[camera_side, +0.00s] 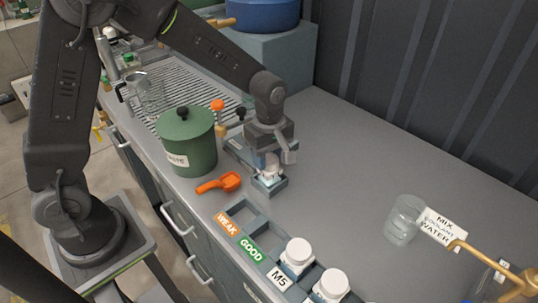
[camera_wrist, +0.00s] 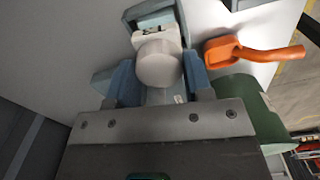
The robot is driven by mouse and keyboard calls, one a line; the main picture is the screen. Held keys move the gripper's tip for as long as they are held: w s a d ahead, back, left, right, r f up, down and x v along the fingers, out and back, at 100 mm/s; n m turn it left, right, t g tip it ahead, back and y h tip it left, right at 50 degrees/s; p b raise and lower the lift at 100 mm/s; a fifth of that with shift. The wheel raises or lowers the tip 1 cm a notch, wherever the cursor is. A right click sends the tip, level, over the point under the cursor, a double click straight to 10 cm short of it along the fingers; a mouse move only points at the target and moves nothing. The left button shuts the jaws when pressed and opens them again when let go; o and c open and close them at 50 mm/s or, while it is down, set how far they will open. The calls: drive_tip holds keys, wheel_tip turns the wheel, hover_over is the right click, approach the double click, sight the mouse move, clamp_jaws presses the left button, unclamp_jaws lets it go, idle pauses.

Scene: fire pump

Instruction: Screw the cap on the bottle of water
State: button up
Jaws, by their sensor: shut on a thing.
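My gripper (camera_side: 271,158) points down over a small blue-grey holder (camera_side: 268,187) in the middle of the bench. In the wrist view, its blue-grey fingers (camera_wrist: 160,78) are closed around a round white cap (camera_wrist: 159,63). A small white and clear bottle (camera_side: 270,174) stands upright in the holder, directly below the fingers. The cap is in line with the bottle, but I cannot tell whether its thread is engaged. The fingers hide part of the cap and the bottle's neck.
A green lidded pot (camera_side: 187,140) and an orange scoop (camera_side: 219,183) are left of the holder. Two white-capped bottles (camera_side: 297,254) (camera_side: 331,286) stand in the front tray. A glass of water (camera_side: 404,220) is at right. The bench between is clear.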

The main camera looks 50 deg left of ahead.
drive_tip(key=m, duration=0.3)
drive_tip(key=m, duration=0.3)
drive_tip(key=shift+w, duration=0.1)
drive_tip(key=shift+m, duration=1)
drive_tip(key=m, duration=0.3)
drive_tip(key=shift+d+m, duration=0.1)
drive_tip(key=shift+m, duration=0.7)
